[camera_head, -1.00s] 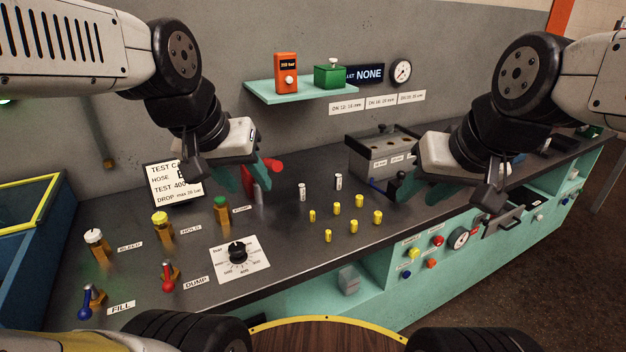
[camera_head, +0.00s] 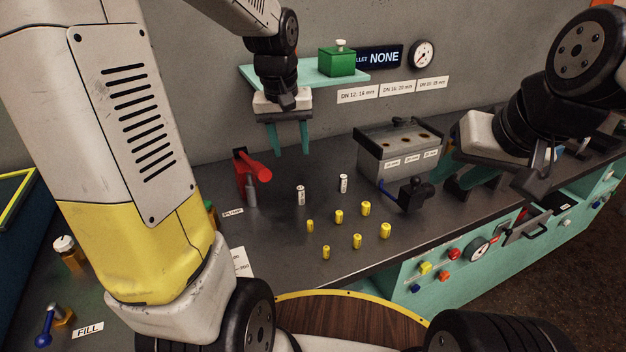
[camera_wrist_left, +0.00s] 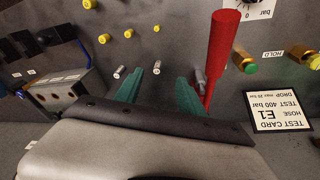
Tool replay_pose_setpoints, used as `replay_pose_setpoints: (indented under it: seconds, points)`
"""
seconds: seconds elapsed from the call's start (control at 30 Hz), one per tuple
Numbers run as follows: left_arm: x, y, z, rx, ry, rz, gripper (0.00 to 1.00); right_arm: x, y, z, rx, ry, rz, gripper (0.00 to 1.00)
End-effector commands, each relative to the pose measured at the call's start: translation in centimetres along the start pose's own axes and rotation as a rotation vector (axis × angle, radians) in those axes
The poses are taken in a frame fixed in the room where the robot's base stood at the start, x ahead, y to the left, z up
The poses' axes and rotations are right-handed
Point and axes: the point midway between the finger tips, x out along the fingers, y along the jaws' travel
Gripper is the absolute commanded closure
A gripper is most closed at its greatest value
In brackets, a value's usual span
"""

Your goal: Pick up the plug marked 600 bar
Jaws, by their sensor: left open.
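Several small yellow plugs (camera_head: 339,216) stand on the dark bench, with two white-and-grey plugs (camera_head: 301,195) (camera_head: 343,183) behind them. Their markings are too small to read, so I cannot tell which says 600 bar. My left gripper (camera_head: 290,148) is open and empty, pointing down above the back of the bench, behind the plugs. In the left wrist view its teal fingers (camera_wrist_left: 165,84) are spread, with the white-and-grey plugs (camera_wrist_left: 119,71) and yellow plugs (camera_wrist_left: 103,38) beyond them. My right gripper (camera_head: 458,168) is at the right by the grey block; its fingers are partly hidden.
A red-handled lever (camera_head: 255,168) stands left of the plugs, close to my left gripper in the wrist view. A grey block with holes (camera_head: 398,150) stands at the back right. A teal shelf (camera_head: 345,76) with a green box (camera_head: 337,62) hangs above. Bench between is clear.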

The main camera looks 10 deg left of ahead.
Motion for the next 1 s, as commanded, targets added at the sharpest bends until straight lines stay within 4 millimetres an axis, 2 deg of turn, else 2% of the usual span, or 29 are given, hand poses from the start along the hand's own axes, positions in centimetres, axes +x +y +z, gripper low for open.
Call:
replay_pose_setpoints:
  seconds: [0.2, 0.4, 0.6, 0.87, 1.0]
  points:
    - [6.2, 0.1, -3.5, -0.071, -0.103, -0.05, 0.53, 0.0, 0.0, 0.0, 0.0, 0.0, 0.0, 0.64]
    - [11.1, 0.1, -5.4, -0.127, -0.169, -0.085, 0.53, 0.0, 0.0, 0.0, 0.0, 0.0, 0.0, 0.64]
    - [13.2, -0.1, -5.8, -0.147, -0.19, -0.097, 0.53, 0.0, 0.0, 0.0, 0.0, 0.0, 0.0, 0.64]
    - [16.0, -0.2, -5.3, -0.148, -0.192, -0.097, 0.53, 0.0, 0.0, 0.0, 0.0, 0.0, 0.0, 0.64]
    - [18.1, -0.4, -5.0, -0.147, -0.193, -0.097, 0.53, 0.0, 0.0, 0.0, 0.0, 0.0, 0.0, 0.64]
